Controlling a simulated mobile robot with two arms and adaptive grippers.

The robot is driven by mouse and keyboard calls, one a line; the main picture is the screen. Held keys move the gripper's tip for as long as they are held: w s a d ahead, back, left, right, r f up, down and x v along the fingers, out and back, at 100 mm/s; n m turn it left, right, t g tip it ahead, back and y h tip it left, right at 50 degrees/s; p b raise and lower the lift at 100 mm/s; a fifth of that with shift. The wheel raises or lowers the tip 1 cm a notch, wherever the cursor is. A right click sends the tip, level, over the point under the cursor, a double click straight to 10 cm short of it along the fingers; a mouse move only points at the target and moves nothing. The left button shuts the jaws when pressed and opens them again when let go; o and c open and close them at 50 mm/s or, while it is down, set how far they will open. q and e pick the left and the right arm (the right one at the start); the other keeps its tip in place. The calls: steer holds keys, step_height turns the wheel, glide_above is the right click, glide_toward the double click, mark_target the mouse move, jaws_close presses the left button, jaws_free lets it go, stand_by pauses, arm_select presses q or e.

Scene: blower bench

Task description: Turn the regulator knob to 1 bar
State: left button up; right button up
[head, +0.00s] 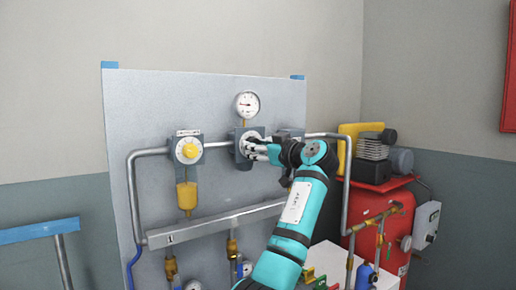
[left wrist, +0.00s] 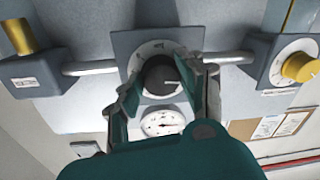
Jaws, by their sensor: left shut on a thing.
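The black regulator knob (left wrist: 161,74) sits on a round dial plate (left wrist: 140,56) on a blue-grey block in the left wrist view. A thin light mark shows on the knob; the scale figures are too small to read. My left gripper (head: 256,147) reaches the middle regulator block (head: 238,138) on the panel and mostly hides the knob in the head view. In the left wrist view my left gripper (left wrist: 163,82) has one finger on each side of the knob, shut on it. The pressure gauge (head: 247,104) stands above the regulator; it also shows in the left wrist view (left wrist: 163,123), its reading unclear.
A yellow knob unit (head: 188,150) is left of the regulator, with a yellow bowl (head: 187,196) below. Another block (head: 290,134) is close on the right. Grey pipe (head: 150,152) joins the units. A red tank (head: 374,218) with a compressor stands right of the panel.

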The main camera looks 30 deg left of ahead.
arm_select(q)
steer(key=shift+f, duration=0.25)
steer(key=o, duration=1.2)
steer(key=shift+r, duration=0.15)
steer(key=shift+c, duration=0.2)
steer(key=shift+d, duration=0.1)
steer(key=v, duration=1.2)
